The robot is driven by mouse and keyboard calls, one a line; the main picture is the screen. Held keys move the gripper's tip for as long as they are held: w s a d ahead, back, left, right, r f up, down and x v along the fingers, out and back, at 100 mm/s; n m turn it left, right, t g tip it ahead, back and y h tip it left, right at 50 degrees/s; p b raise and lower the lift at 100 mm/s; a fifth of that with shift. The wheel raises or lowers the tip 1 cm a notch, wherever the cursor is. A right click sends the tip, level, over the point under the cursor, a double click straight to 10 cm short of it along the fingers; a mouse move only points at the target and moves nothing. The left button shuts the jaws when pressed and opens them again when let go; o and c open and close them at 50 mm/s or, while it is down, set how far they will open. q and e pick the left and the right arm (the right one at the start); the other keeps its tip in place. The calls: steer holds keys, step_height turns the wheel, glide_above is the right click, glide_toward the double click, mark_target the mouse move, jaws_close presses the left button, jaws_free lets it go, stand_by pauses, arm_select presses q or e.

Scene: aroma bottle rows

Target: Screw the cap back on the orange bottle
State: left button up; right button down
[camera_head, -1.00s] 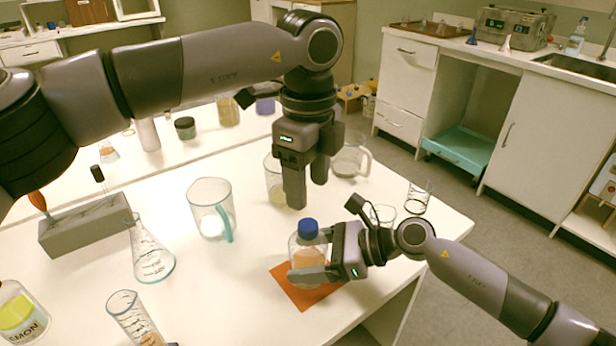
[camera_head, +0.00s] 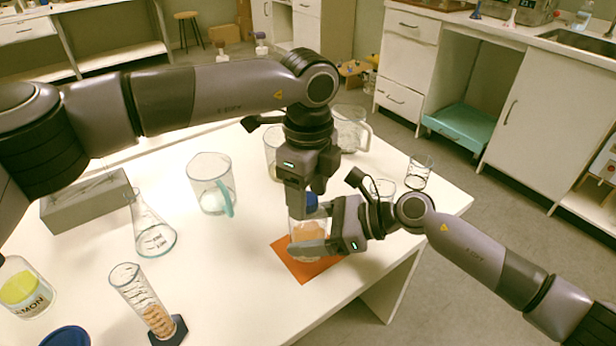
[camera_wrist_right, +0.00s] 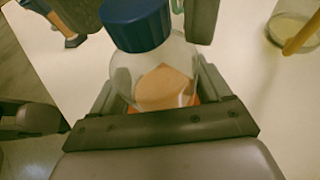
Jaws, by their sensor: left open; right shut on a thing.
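The orange bottle (camera_head: 308,232) is clear glass with orange contents and stands upright on an orange mat (camera_head: 283,252). It also shows in the right wrist view (camera_wrist_right: 160,85). My right gripper (camera_head: 312,243) is shut on its body from the right. The blue cap (camera_head: 311,203) sits at the bottle's mouth; in the right wrist view the cap (camera_wrist_right: 137,25) looks level, but how tight it is cannot be told. My left gripper (camera_head: 307,196) is open and points down at the cap, with a finger on either side. Its fingers partly hide the cap in the head view.
A beaker with a pale handle (camera_head: 211,185) and a conical flask (camera_head: 153,235) stand to the left. A measuring cylinder (camera_head: 142,300) is at the front. Small beakers (camera_head: 419,172) stand near the right edge, and a glass jug (camera_head: 350,130) stands behind my left gripper.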

arm_select(q)
jaws_close()
stand_by(0.3)
